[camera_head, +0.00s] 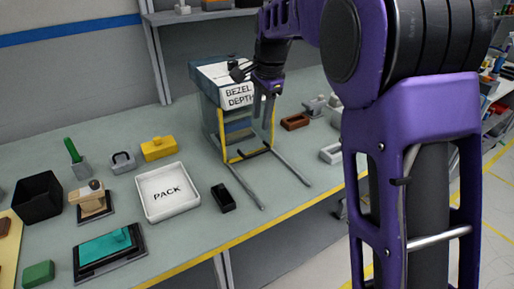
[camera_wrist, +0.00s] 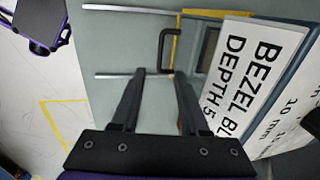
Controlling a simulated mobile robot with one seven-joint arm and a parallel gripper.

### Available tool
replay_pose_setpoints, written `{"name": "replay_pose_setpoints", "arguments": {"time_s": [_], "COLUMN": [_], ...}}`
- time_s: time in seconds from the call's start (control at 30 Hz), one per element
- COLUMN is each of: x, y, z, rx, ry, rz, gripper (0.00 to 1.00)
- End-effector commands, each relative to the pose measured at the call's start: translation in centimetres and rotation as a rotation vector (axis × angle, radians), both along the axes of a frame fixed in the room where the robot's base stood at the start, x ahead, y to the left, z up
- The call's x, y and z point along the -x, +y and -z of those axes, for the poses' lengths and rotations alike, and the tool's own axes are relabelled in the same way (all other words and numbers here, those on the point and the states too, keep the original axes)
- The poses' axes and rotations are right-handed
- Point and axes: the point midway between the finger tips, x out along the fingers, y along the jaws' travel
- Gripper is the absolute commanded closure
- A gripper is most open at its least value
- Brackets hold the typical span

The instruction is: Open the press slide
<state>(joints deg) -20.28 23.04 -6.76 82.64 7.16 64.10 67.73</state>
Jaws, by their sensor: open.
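The press (camera_head: 208,84) is a grey box with a white label reading BEZEL DEPTH and a yellow-edged front. Two bare metal rails (camera_head: 278,176) run out from its base over the table. A dark slide handle (camera_head: 253,153) sits low at the yellow front; in the wrist view the handle (camera_wrist: 164,50) is a black loop between the rails. My gripper (camera_head: 266,100) is open and empty, above the handle and by the label. In the wrist view, my gripper's fingers (camera_wrist: 161,76) point toward the handle, apart from it. The press's inside is mostly hidden.
A white PACK tray (camera_head: 151,206), a small black box (camera_head: 223,198) and a yellow block (camera_head: 158,148) are left of the rails. A brown-red open block (camera_head: 295,122) and a white part (camera_head: 331,153) are to the right. The table's yellow front edge (camera_head: 237,240) is beyond the rail ends.

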Motion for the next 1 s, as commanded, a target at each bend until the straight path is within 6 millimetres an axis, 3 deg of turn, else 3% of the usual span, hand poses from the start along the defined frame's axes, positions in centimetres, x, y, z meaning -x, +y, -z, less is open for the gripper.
{"name": "replay_pose_setpoints", "arguments": {"time_s": [0.03,0.3,0.5,0.7,1.0], "x": [-0.1,-1.1,-1.7,-2.0,-2.0], "y": [0.1,0.8,1.2,1.4,1.4], "z": [1.5,7.3,10.4,11.9,12.1], "rx": [0.001,0.001,0.0,-0.001,0.0], "ry": [0.004,0.003,0.0,-0.002,-0.002], "rz": [0.0,0.0,0.0,0.0,0.0], "gripper": [0.55,0.55,0.55,0.55,0.55]}}
